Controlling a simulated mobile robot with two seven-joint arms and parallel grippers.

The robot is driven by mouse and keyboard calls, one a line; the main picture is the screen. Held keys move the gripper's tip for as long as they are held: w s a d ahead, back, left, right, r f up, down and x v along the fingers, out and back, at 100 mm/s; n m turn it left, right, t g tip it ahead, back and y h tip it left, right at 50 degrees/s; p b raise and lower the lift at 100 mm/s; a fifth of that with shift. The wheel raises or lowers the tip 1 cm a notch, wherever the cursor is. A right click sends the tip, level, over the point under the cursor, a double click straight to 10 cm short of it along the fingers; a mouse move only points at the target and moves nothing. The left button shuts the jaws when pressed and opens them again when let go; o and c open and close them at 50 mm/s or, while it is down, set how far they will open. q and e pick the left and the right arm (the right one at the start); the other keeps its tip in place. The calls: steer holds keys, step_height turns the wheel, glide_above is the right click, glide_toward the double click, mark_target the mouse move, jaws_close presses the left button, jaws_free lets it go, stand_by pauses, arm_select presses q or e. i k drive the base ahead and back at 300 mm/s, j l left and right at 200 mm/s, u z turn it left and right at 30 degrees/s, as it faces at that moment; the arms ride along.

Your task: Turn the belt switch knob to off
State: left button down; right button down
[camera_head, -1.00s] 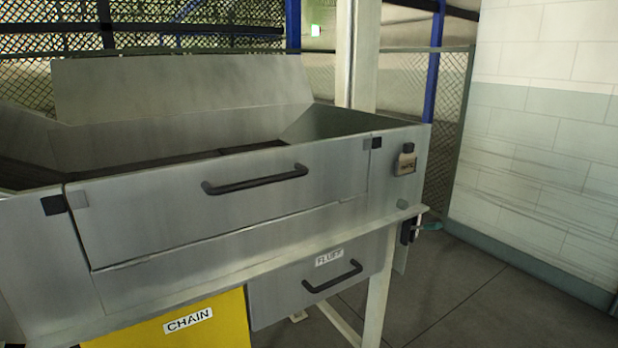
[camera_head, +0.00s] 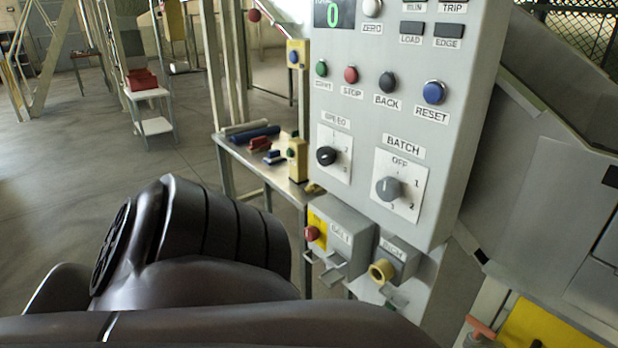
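A grey box labelled BELT (camera_head: 342,229) hangs under the control panel, right of centre. Its left side is yellow and carries a red round button (camera_head: 312,233). A grey handle-like part (camera_head: 333,271) sticks out below its label; I cannot tell which position it is in. My dark arm fills the lower left and bottom edge, close to the camera. Neither gripper's fingers show.
The control panel (camera_head: 440,120) has SPEED (camera_head: 326,156) and BATCH (camera_head: 388,188) knobs and several buttons. Beside the BELT box is a second grey box (camera_head: 392,258) with a yellow ring (camera_head: 381,271). A bench (camera_head: 262,170) with tools stands behind; open floor lies left.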

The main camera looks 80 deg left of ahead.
mark_target(311, 233)
steer(key=u, duration=2.15)
